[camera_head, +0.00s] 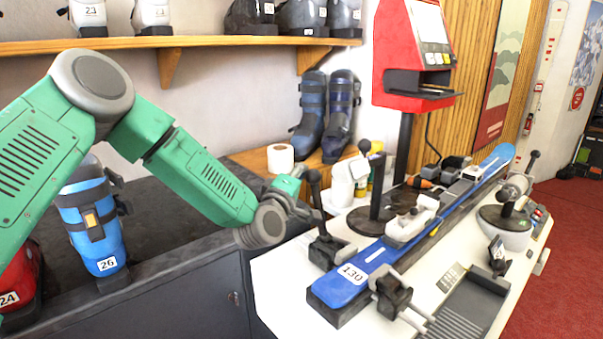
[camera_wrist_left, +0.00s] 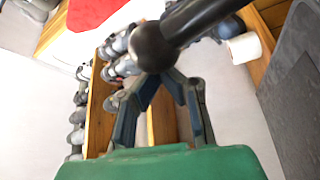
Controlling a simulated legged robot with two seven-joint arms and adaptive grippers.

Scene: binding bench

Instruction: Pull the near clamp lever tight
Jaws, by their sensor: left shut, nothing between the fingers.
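The near clamp lever (camera_head: 316,195) is a black rod with a round knob. It stands nearly upright on a dark clamp at the left side of the blue ski (camera_head: 345,283), by the label 130. My left gripper (camera_head: 303,193) is beside the upper lever, shut and empty. In the left wrist view a black ball knob (camera_wrist_left: 153,46) and its thick rod lie across the gripper fingers (camera_wrist_left: 163,82) and hide their tips. I cannot tell whether they touch. A second black-knobbed lever (camera_head: 365,148) stands farther back. My right gripper is not in view.
A grey clamp (camera_head: 392,293) with rods sits at the ski's near end. A white binding (camera_head: 410,222) is on the ski. A paper roll (camera_head: 280,158) and dark boots (camera_head: 328,115) stand behind my gripper. A grey tray (camera_head: 470,305) lies at the right front.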

